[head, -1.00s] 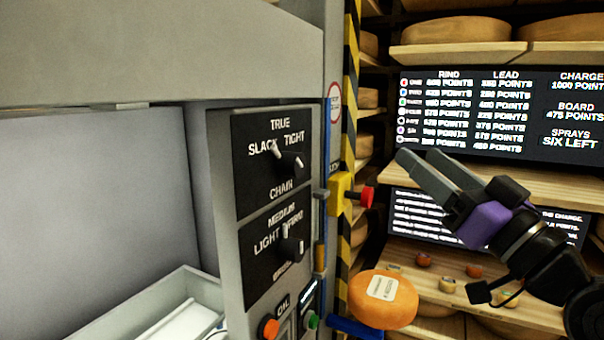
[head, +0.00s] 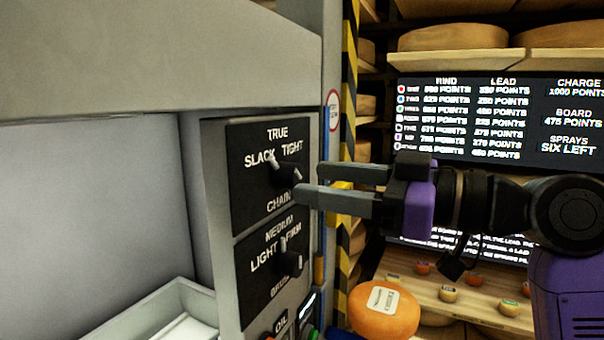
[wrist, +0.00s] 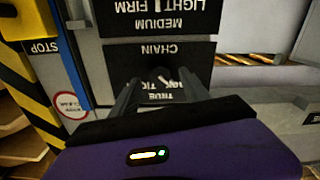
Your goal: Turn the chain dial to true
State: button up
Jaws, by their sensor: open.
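The chain dial (head: 286,173) is a dark knob on the upper black plate, with SLACK at upper left, TRUE at top and TIGHT at upper right. A pale mark on its upper-left side lies near SLACK; its exact setting is hard to tell. My gripper (head: 308,182) is open, coming from the right, with its grey fingertips just short of the knob. In the wrist view the picture is upside down, and the chain dial (wrist: 168,78) shows between the two open fingers, partly hidden by them. I cannot tell whether they touch it.
A second dial (head: 290,257), marked LIGHT, MEDIUM and FIRM, sits just below. A yellow box (head: 341,190) stands behind the fingers beside a striped post (head: 348,90). An orange cheese wheel (head: 384,312) is lower right. A grey tray (head: 150,310) lies lower left.

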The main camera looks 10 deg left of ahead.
aim_at(299, 178)
jog(key=shift+x, duration=1.8)
jog(key=shift+p, duration=0.3)
grip_shut()
